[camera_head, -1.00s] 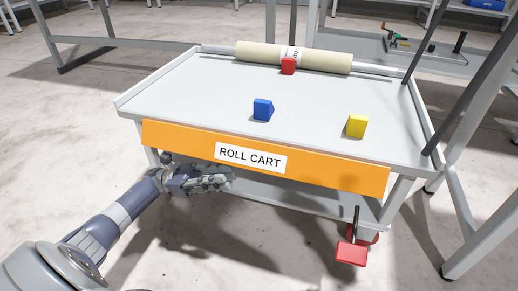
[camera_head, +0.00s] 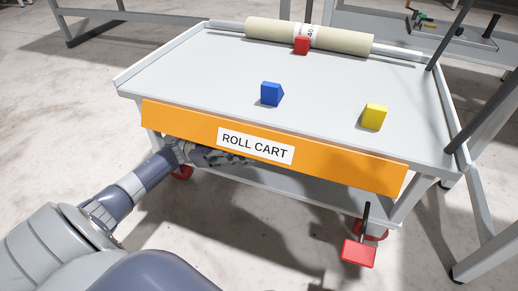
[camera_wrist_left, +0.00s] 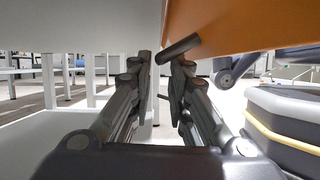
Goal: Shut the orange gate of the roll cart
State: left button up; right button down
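The roll cart (camera_head: 200,75) has a flat grey top. Its orange gate (camera_head: 340,170), with a "ROLL CART" label (camera_head: 255,146), hangs below the front edge of the top. In the left wrist view the orange gate (camera_wrist_left: 240,25) slopes across the upper right. My left gripper (camera_head: 225,158) is under the cart's front edge, its fingers partly hidden behind the gate. In the wrist view its two fingers (camera_wrist_left: 161,75) stand apart with nothing between them. A dark bar (camera_wrist_left: 180,48) shows near the right fingertip; I cannot tell whether they touch. My right gripper is not in view.
On the cart top are a blue block (camera_head: 271,94), a yellow block (camera_head: 374,117), a red block (camera_head: 301,45) and a cream roll (camera_head: 345,40) at the back. A red pedal (camera_head: 358,252) sticks out at the front right. Grey frame posts stand at the right.

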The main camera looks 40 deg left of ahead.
aim_at(259, 148)
pick_arm(q)
jog(key=shift+b+x, duration=0.5)
jog(key=shift+x, duration=1.35)
grip_shut()
